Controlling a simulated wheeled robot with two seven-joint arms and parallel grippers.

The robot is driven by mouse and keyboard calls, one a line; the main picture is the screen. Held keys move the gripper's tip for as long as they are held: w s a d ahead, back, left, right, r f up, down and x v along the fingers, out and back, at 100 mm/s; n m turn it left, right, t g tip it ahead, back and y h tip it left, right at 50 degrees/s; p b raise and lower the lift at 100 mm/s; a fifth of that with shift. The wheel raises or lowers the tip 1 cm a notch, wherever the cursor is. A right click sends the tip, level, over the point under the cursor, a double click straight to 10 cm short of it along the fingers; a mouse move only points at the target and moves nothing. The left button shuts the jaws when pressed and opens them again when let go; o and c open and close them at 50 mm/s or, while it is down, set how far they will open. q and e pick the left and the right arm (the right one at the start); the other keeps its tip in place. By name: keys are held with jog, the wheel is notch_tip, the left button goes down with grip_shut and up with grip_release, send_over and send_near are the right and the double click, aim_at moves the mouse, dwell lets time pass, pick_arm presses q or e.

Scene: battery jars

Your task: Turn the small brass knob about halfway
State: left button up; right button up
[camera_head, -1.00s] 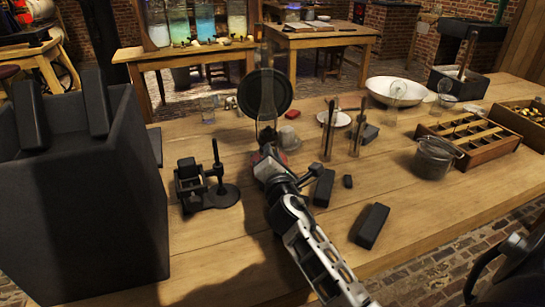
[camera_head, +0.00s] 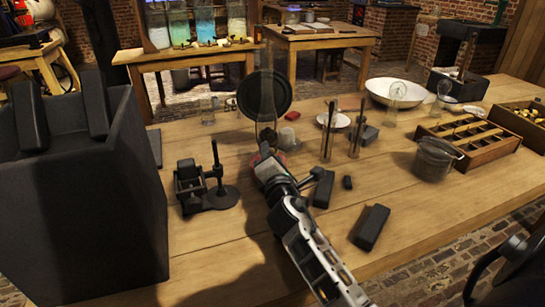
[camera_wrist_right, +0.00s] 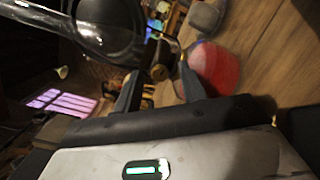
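The small brass knob (camera_wrist_right: 160,72) shows in the right wrist view, between the two dark fingers of my right gripper (camera_wrist_right: 158,82). The fingers stand apart; contact with the knob cannot be made out. Beside them is a blurred red round body (camera_wrist_right: 215,68) of what looks like a lamp. In the head view the clear glass chimney (camera_head: 267,95) stands upright before a dark round disc. My right gripper (camera_head: 263,163) reaches the red base (camera_head: 256,157) and largely hides it, with the knob out of sight there. My left gripper is not in view.
A large dark box (camera_head: 90,210) with dark blocks in it fills the left. A black stand (camera_head: 218,190) is left of my right arm. Dark blocks (camera_head: 371,227) lie to its right, with a metal pot (camera_head: 435,158) and wooden crate (camera_head: 480,143) further right.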

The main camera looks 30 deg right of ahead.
jog(key=shift+s, duration=0.1)
pick_arm(q)
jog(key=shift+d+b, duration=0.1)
jog(key=shift+b, duration=0.3)
pick_arm(e)
jog(key=v, duration=1.2)
jog(key=shift+a+r, duration=0.1)
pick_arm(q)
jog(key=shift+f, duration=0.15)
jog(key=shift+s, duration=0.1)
